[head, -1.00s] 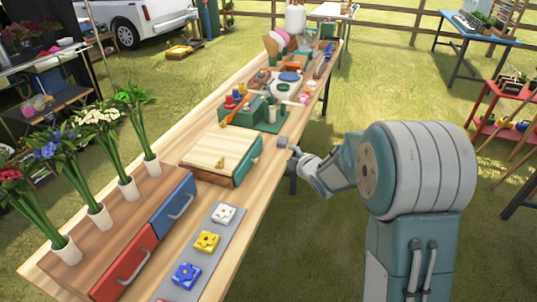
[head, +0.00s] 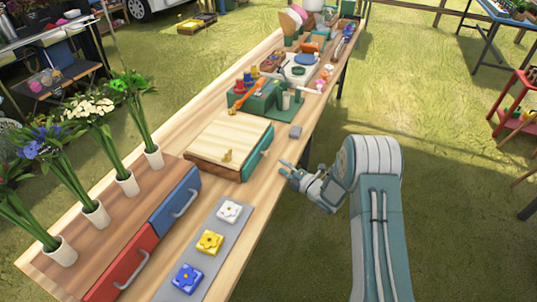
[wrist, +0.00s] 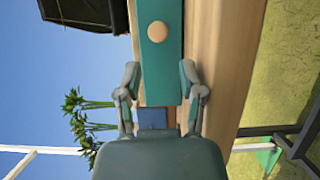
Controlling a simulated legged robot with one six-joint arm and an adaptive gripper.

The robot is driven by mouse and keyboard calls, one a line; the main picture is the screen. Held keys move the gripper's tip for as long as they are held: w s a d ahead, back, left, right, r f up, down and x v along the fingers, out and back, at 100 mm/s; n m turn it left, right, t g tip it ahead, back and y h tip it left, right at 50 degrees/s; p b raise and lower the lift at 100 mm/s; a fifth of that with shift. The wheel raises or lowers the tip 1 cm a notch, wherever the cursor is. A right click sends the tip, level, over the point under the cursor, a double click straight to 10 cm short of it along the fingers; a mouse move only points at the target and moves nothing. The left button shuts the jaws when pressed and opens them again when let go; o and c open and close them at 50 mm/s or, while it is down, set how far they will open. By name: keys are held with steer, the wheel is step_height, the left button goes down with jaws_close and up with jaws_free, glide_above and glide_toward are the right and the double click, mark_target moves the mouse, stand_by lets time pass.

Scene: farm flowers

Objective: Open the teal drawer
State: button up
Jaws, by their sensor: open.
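The teal drawer (head: 258,155) is the front of a small chest with a pale wooden top, in the middle of the table in the head view. It looks shut. In the wrist view its teal front (wrist: 160,75) fills the upper middle, with a round wooden knob (wrist: 157,31) on it. My gripper (head: 283,168) is at the table's right edge, just in front of the drawer, apart from its handle. In the wrist view my gripper (wrist: 160,73) has its fingers spread to either side of the teal front, with nothing between the tips, and the knob beyond them.
A red drawer (head: 122,262) and a blue drawer (head: 176,208) sit in a wooden cabinet at left, with flower vases on top. A grey strip (head: 222,232) holds flower blocks. A small grey block (head: 295,131) lies near the table edge.

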mark_target(268, 154)
steer(key=x, duration=0.7)
steer(key=shift+w+d, duration=0.15)
steer(key=shift+w+a, duration=0.35)
steer(key=shift+a, duration=0.2)
steer(key=shift+c, duration=0.3)
steer(key=c, duration=0.5)
jaws_close()
steer(key=shift+d, duration=0.15)
